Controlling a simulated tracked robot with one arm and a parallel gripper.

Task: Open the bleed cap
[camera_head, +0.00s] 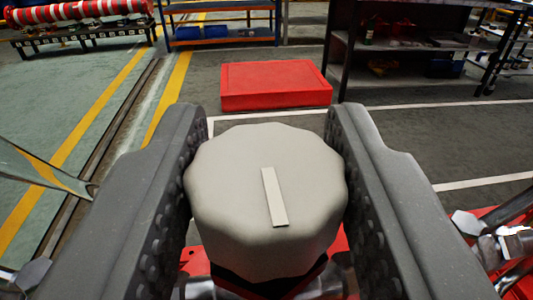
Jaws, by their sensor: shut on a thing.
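The bleed cap (235,175) is a large grey, scallop-edged knob in the centre of the view. A pale raised bar on its top runs nearly upright, tilted slightly with its upper end to the left. My gripper (264,145) is shut on the cap, with one dark jaw against its left side and the other against its right. The cap sits above a dark neck and red parts of the pumpset, mostly hidden beneath it. The cap's thread is not visible.
Metal fittings and red parts (505,245) lie close at lower right. A thin metal piece (45,170) juts in from the left. A red box (276,85) stands on the floor beyond. Dark shelving (420,45) is at back right, with open floor between.

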